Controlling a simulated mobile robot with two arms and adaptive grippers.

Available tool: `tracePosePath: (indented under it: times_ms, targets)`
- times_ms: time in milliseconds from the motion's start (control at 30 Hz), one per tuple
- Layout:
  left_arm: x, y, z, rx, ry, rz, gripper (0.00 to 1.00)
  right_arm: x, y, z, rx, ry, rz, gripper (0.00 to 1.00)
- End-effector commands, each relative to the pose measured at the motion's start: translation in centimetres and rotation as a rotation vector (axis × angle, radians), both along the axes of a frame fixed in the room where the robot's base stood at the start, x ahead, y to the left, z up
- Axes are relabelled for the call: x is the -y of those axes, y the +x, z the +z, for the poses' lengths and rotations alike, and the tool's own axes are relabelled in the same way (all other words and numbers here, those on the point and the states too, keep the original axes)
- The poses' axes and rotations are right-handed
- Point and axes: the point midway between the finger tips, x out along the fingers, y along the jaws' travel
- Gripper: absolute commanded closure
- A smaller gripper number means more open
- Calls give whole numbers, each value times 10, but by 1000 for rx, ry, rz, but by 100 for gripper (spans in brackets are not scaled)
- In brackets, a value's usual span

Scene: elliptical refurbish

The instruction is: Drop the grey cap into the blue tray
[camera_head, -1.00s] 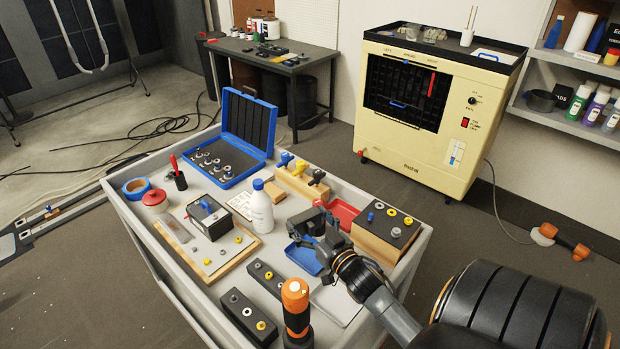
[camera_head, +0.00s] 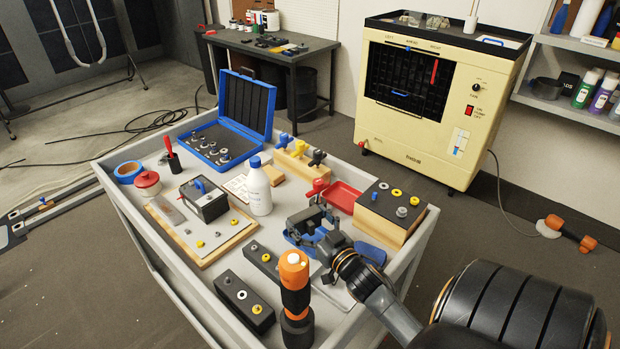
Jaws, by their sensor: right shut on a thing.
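My right gripper (camera_head: 305,224) reaches in from the lower right, over the blue tray (camera_head: 292,239). Its fingers look closed together on a small thing that they mostly hide; I take it to be the grey cap, but its colour does not show clearly. The gripper and wrist cover much of the tray, so its inside is only partly seen. I cannot tell whether the fingers touch the tray. My left gripper is not in view.
A red tray (camera_head: 343,199) lies just behind the gripper. To its right is a block with knobs (camera_head: 381,209). A white bottle (camera_head: 259,192) stands to the left, and an orange-topped tool (camera_head: 295,290) stands in front. All are on the grey cart (camera_head: 141,225).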

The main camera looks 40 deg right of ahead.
Motion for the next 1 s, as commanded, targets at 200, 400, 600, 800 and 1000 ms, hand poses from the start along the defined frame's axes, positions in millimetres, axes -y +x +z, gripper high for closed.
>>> tracePosePath:
  times_ms: [200, 400, 600, 800, 1000]
  targets:
    - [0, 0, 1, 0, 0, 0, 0, 0, 0, 1, 1, 0, 0, 13]
    - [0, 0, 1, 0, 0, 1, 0, 0, 0, 1, 1, 0, 0, 0]
    - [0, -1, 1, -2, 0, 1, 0, 0, 0, 1, 0, 0, 0, 0]
    - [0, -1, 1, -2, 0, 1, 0, 0, 0, 17, 3, -2, 2, 0]
    - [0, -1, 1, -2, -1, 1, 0, -1, 0, 56, 3, -4, 4, 0]
